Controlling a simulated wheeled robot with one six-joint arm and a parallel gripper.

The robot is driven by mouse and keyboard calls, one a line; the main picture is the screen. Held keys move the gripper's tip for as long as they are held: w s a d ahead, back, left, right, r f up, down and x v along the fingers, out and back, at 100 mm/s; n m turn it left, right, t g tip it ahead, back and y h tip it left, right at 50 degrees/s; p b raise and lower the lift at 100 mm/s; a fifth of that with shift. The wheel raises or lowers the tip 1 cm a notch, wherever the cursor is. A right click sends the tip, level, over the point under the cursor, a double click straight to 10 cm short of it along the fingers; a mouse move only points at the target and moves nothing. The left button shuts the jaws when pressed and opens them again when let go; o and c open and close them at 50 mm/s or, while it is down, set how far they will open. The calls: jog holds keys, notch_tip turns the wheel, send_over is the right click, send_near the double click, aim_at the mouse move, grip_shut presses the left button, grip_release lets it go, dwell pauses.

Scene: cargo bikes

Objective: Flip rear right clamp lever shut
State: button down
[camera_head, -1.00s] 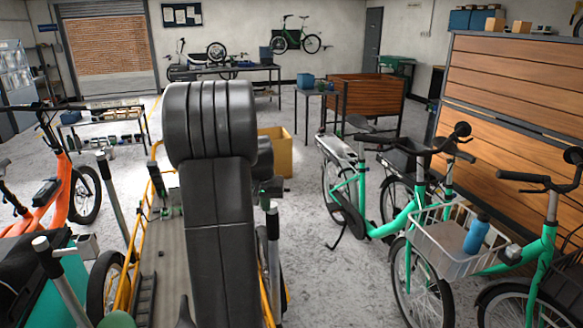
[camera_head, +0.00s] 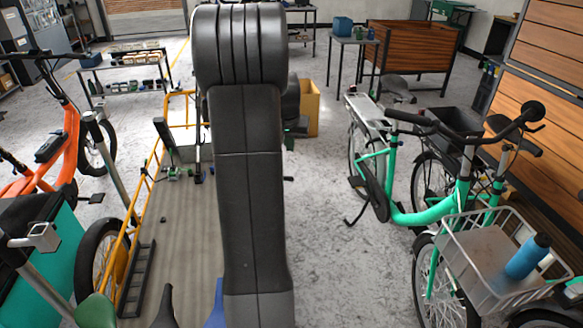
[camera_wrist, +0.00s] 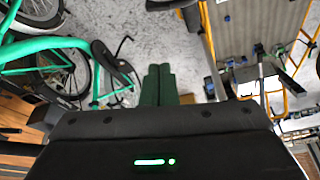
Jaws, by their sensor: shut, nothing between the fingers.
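A cargo bed (camera_head: 190,240) with yellow rails lies left of and behind my arm in the head view. A small green and dark clamp (camera_head: 176,173) sits near its far end. The bed also shows at the right in the wrist view (camera_wrist: 255,30), with small dark clamp-like parts (camera_wrist: 238,64) on it. A short dark bar (camera_wrist: 168,4) sticks out past the yellow rail at the top. I cannot tell which part is the rear right lever. My gripper (camera_wrist: 158,72) has its dark green fingers together and empty, over the floor beside the bed. My arm hides the bed's right side.
A green bike (camera_head: 400,210) with a white wire basket (camera_head: 500,265) stands at the right. An orange bike (camera_head: 50,165) stands at the left. A yellow box (camera_head: 310,108) lies beyond my arm. Bare floor (camera_head: 340,260) separates the bed from the green bike.

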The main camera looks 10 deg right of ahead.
jog(key=p+x, duration=0.1)
jog(key=x, duration=0.9)
jog(key=s, duration=0.2)
jog(key=s+a+p, duration=0.1)
jog(key=shift+s+a, duration=0.1)
jog(key=shift+s, duration=0.3)
jog(key=shift+s+f+b, duration=0.1)
jog(key=shift+b, duration=0.25)
